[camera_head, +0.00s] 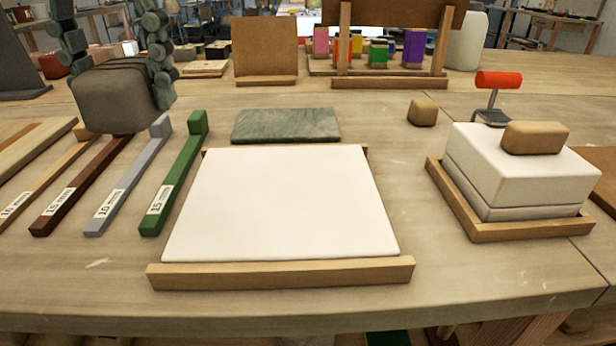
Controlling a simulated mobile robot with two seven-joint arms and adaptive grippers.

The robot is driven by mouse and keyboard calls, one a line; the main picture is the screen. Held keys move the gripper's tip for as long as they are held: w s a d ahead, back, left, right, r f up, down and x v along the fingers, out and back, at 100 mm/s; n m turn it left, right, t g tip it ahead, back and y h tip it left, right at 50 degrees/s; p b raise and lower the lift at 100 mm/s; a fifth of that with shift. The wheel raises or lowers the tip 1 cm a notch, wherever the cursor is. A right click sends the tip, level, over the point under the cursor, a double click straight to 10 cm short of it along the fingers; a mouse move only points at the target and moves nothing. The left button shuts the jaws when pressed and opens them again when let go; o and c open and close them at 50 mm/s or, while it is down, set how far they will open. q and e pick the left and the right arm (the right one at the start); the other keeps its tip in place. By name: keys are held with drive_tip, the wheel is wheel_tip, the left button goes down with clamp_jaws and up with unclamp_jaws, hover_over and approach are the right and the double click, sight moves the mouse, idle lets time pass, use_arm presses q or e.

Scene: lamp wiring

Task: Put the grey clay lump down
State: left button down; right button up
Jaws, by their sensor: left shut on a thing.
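The grey clay lump (113,98) is a rounded, dark grey block at the upper left. My left gripper (118,62) is shut on it, with one segmented finger on its left and one on its right. The lump covers the far ends of some labelled strips. I cannot tell how much room, if any, is between its underside and the table. My right gripper is not in view.
A white board (282,205) with wooden rails fills the middle. Labelled strips, including a green one (175,180), lie left of it. A green stone slab (286,125) is behind. At right, a wooden tray (520,231) holds white blocks; a brown lump (423,112) sits nearby.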

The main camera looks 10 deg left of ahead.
use_arm(q)
drive_tip(key=shift+n, duration=0.3)
drive_tip(key=shift+d+f, duration=0.1)
drive_tip(key=shift+f, duration=0.2)
drive_tip(key=w+d+f+b, duration=0.2)
drive_tip(key=d+f+b, duration=0.1)
drive_tip(key=d, duration=0.1)
drive_tip(key=b, duration=0.1)
hover_over(259, 190)
wheel_tip(259, 190, down, 4)
drive_tip(key=shift+a+r, duration=0.1)
drive_tip(key=shift+r, duration=0.15)
wheel_tip(259, 190, down, 4)
drive_tip(key=shift+r+b, duration=0.1)
drive_tip(key=shift+b, duration=0.4)
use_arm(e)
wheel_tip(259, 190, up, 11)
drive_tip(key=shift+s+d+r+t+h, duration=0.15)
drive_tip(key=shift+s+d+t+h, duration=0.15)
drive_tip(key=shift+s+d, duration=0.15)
use_arm(q)
drive_tip(key=shift+f, duration=0.25)
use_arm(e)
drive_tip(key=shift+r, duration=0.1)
use_arm(q)
drive_tip(key=c, duration=0.6)
unclamp_jaws()
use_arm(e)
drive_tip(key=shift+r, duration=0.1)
